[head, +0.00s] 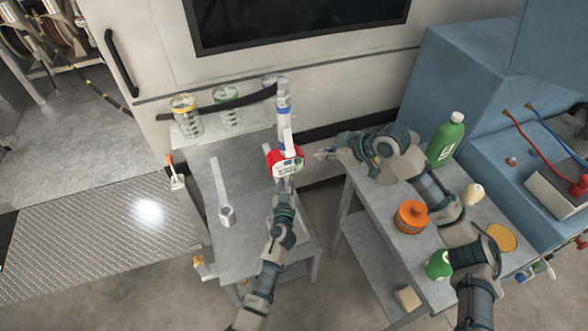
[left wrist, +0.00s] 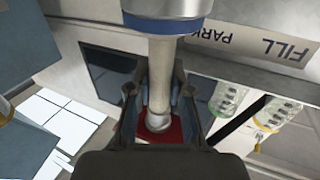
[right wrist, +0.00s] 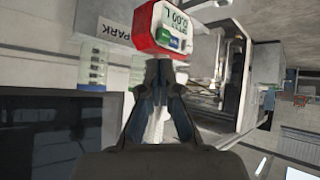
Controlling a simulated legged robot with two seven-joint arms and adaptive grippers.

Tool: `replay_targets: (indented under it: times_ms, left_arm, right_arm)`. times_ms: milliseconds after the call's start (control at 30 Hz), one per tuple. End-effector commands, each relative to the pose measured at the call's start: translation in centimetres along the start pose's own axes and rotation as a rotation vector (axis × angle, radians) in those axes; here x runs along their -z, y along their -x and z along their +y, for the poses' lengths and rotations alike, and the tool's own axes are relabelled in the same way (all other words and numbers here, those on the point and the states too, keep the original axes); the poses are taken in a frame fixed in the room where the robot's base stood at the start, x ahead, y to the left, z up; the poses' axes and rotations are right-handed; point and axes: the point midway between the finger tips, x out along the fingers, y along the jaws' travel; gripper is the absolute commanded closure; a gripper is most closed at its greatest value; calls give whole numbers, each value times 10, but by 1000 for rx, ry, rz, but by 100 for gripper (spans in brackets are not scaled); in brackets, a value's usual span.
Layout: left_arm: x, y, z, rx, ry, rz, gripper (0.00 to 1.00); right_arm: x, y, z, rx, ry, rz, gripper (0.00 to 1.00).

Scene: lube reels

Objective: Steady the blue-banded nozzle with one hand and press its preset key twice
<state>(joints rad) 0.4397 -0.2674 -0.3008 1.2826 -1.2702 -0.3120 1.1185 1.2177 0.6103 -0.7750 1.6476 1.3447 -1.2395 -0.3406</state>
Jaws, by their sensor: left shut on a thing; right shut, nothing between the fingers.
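The blue-banded nozzle (head: 284,108) stands roughly upright with its red meter housing (head: 285,161) low on it. My left gripper (head: 284,182) comes from below and is shut on the nozzle. In the left wrist view the pale tube (left wrist: 160,75) runs between its fingers, with the blue band (left wrist: 165,25) at the top. My right gripper (head: 322,154) is shut and empty, just right of the housing. In the right wrist view the housing (right wrist: 152,22) shows its display and small keys beyond the fingertips (right wrist: 159,65). The fingertips look close; contact cannot be told.
Clear jars (head: 186,116) stand on the shelf behind. The right cart (head: 375,215) holds a green bottle (head: 445,140), an orange container (head: 411,216) and other items under my right arm.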

Motion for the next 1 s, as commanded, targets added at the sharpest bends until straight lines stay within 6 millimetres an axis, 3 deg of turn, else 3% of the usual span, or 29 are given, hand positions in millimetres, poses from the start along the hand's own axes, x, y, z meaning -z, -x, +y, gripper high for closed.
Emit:
replay_targets:
  times_ms: [167,300,333,400,533,600,767,1000]
  left_arm:
    - [0,0,0,0,0,0,100]
    - [0,0,0,1,0,0,100]
    - [0,0,0,1,-1,0,100]
    - [0,0,0,0,-1,0,100]
    - [0,-1,1,0,-2,0,100]
    - [0,0,1,0,-2,0,100]
    - [0,0,2,-1,-1,0,100]
    - [0,0,2,-1,-1,0,100]
  right_arm:
    - [40,-4,-17,-233,194,-2,100]
    - [85,16,-30,-471,319,69,100]
    - [83,12,-32,-491,341,76,100]
    - [55,-22,-43,-436,424,79,100]
    - [19,-67,-73,-381,583,123,100]
    - [29,-75,-68,-422,597,251,100]
    - [29,-86,-67,-540,631,487,100]
    - [-5,-75,-65,-835,655,750,100]
